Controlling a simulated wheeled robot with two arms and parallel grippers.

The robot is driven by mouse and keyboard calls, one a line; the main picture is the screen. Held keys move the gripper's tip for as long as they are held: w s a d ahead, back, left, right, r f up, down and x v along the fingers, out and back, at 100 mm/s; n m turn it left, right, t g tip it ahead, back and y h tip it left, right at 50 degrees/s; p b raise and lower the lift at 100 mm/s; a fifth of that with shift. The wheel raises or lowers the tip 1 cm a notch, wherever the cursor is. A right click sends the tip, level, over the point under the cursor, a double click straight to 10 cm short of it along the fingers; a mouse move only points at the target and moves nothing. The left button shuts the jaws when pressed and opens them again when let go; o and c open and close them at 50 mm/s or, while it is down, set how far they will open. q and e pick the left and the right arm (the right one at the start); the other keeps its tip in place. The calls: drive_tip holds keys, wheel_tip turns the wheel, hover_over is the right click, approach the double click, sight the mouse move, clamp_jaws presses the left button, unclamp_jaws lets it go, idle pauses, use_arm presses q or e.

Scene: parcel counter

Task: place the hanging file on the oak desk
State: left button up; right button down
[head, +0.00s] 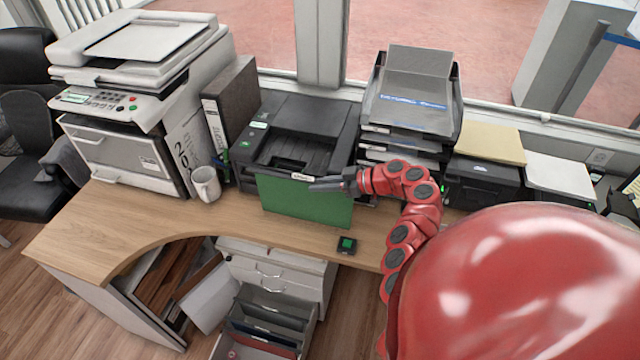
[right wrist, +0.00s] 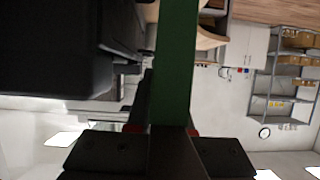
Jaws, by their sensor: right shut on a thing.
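The green hanging file (head: 304,204) stands upright in front of the black printer, its broad face towards me. My right gripper (head: 318,185) is shut on its top edge, near a small white label tab. In the right wrist view the file (right wrist: 176,65) runs as a green strip between the fingers (right wrist: 163,130). The file's lower edge is close to the oak desk (head: 130,222); I cannot tell whether it touches. My left gripper is not in view.
The black printer (head: 318,120) is right behind the file. Stacked trays (head: 412,105) stand behind my right arm. Bare desktop lies front left.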

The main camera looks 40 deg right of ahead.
drive_tip(key=shift+f, duration=0.3)
drive_tip(key=shift+f, duration=0.1)
drive_tip(key=c, duration=0.8)
unclamp_jaws()
